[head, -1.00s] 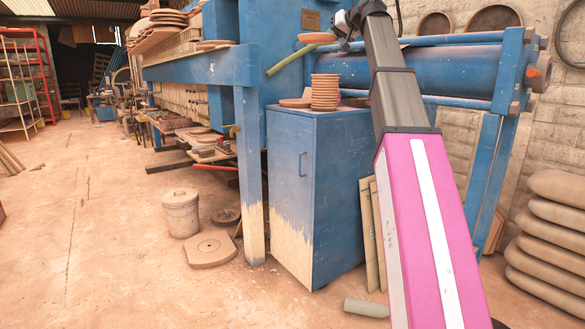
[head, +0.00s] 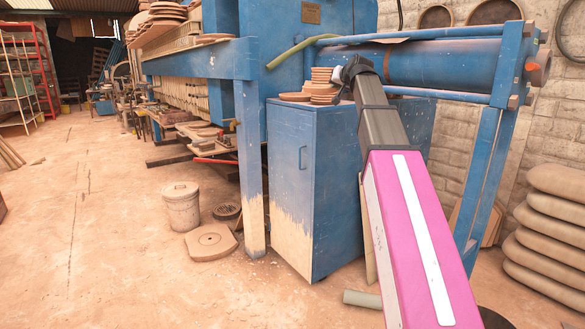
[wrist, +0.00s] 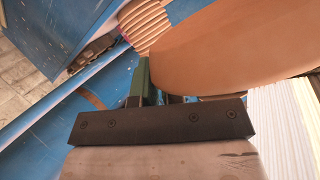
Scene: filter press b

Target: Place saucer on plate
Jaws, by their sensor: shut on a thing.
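My gripper (head: 341,88) is beside the stack on top of the blue cabinet, at the end of my lowered arm. It is shut on a terracotta-coloured saucer (wrist: 230,50), which fills the upper right of the wrist view. In the head view the held saucer is hard to separate from the stack. A flat plate (head: 294,97) lies on the cabinet top, left of the stack. The stack of similar round dishes (head: 322,72) also shows in the wrist view (wrist: 146,24). I cannot tell whether the held saucer touches anything.
The blue cabinet (head: 290,165) stands beside the blue press frame (head: 250,150). A thick blue cylinder (head: 450,62) with rails lies behind my arm. A greenish hose (head: 295,50) hangs above the cabinet. A lidded bin (head: 181,208) stands on open floor at left.

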